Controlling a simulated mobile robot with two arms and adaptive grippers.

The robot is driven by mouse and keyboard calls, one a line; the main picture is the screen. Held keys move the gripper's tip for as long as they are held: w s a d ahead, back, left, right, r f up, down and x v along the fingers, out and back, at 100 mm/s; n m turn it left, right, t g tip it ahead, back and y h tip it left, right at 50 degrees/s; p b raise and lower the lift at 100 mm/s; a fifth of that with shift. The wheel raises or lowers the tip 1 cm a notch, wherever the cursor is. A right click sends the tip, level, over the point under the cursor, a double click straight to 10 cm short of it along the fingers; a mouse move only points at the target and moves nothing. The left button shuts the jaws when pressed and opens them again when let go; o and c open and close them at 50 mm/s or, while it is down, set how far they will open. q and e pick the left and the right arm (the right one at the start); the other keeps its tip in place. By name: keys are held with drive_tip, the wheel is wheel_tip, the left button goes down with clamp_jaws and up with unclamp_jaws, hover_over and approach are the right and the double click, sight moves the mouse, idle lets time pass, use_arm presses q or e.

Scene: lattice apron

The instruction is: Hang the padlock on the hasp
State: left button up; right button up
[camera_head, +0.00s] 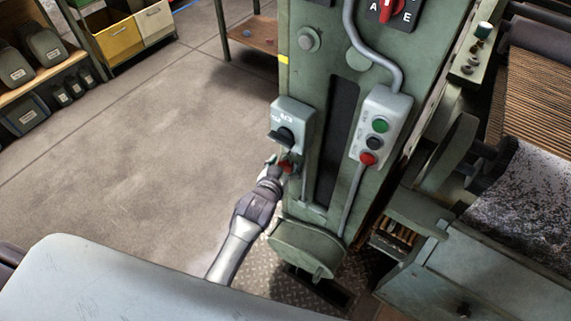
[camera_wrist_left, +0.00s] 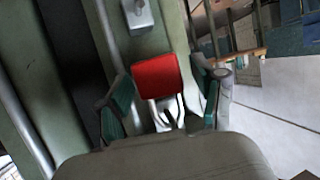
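The red padlock (camera_head: 287,167) is just below the grey switch box (camera_head: 294,118) on the green machine column. In the left wrist view the padlock's red body (camera_wrist_left: 156,76) lies between the fingers of my left gripper (camera_wrist_left: 162,85). The left finger is close against its edge, and a narrow gap shows at the right finger, so the gripper looks open around it. In the head view my left gripper (camera_head: 278,166) reaches in from the lower left. My right gripper is not in view.
A push-button box (camera_head: 381,126) and conduit sit to the right on the column (camera_head: 343,60). A round cover (camera_head: 306,249) juts out below. A roller machine (camera_head: 520,210) stands at right. The floor (camera_head: 150,165) left of the column is clear, with shelves (camera_head: 40,80) beyond.

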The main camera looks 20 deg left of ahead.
use_arm(q)
drive_tip(key=v, duration=1.2)
drive_tip(key=s+f+m+g, duration=0.1)
drive_tip(key=s+f+g, duration=0.35)
drive_tip(key=f, duration=1.05)
drive_tip(key=s+f+g, duration=0.2)
drive_tip(key=s+f, duration=0.6)
drive_tip(key=f, duration=0.6)
drive_tip(key=s+a+f+g, duration=0.2)
drive_tip(key=s+a+f, duration=0.1)
drive_tip(key=s, duration=0.5)
drive_tip(key=s+a+f+g+p, duration=0.1)
drive_tip(key=s+a+f+g, duration=0.1)
drive_tip(key=s+f, duration=0.4)
drive_tip(key=s+a+f+g+y, duration=0.1)
drive_tip(key=s+a+f, duration=0.3)
drive_tip(key=s, duration=0.5)
drive_tip(key=shift+s+f+g, duration=0.3)
drive_tip(key=shift+f+g, duration=0.1)
drive_tip(key=shift+g, duration=0.15)
